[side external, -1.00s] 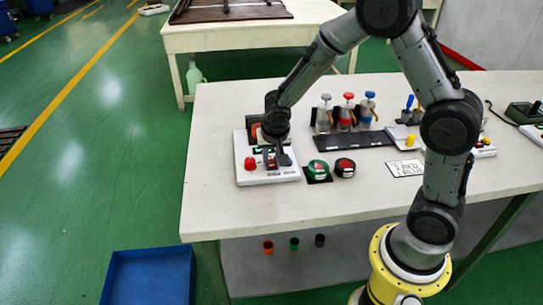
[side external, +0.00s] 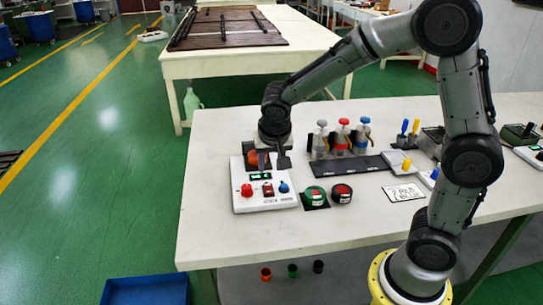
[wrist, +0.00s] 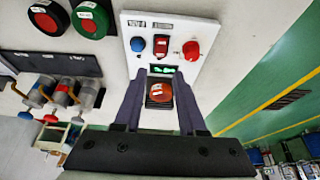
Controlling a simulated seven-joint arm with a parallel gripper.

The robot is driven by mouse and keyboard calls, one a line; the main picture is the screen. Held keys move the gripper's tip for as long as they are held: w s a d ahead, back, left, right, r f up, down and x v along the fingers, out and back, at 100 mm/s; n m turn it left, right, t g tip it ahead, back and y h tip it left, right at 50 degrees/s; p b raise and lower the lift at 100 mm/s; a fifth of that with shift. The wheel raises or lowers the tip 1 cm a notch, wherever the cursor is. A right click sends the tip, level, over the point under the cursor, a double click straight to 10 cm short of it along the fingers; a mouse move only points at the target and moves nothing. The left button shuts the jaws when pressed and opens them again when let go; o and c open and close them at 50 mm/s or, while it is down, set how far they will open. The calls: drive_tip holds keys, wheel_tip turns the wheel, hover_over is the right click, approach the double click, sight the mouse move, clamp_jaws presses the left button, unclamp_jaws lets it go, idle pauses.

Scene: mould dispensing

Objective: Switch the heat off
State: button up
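The white control box (side external: 265,205) sits at the left end of the bench. It carries a red knob (side external: 247,190), a dark red rocker switch (side external: 267,190), a blue knob (side external: 283,187) and a lit green display (side external: 265,176). In the wrist view the red rocker switch (wrist: 162,49) lies between the blue knob (wrist: 138,44) and the red knob (wrist: 191,50). I cannot tell which way the rocker is tipped. My gripper (wrist: 160,78) is open and empty, above the box's rear edge. An orange-red part on a dark base (wrist: 158,92) shows between its fingers.
Several capped bottles (side external: 341,138) stand behind a dark strip (side external: 350,167). A written card (side external: 404,192) lies further right. The bench front is clear.

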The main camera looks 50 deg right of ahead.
drive_tip(key=v, duration=0.3)
drive_tip(key=shift+s+a+r, duration=0.1)
drive_tip(key=shift+s+r, duration=0.05)
drive_tip(key=shift+r, duration=0.2)
drive_tip(key=s+d+r+t, duration=0.2)
drive_tip(key=s+r, duration=0.6)
drive_tip(key=r, duration=0.1)
drive_tip(key=s+a+f+n+y, duration=0.1)
drive_tip(key=s+a+n, duration=0.1)
drive_tip(key=s+n, duration=0.2)
drive_tip(key=s+a+f+n+y, duration=0.2)
drive_tip(key=s+n, duration=0.3)
drive_tip(key=s, duration=0.4)
drive_tip(key=shift+f, duration=0.25)
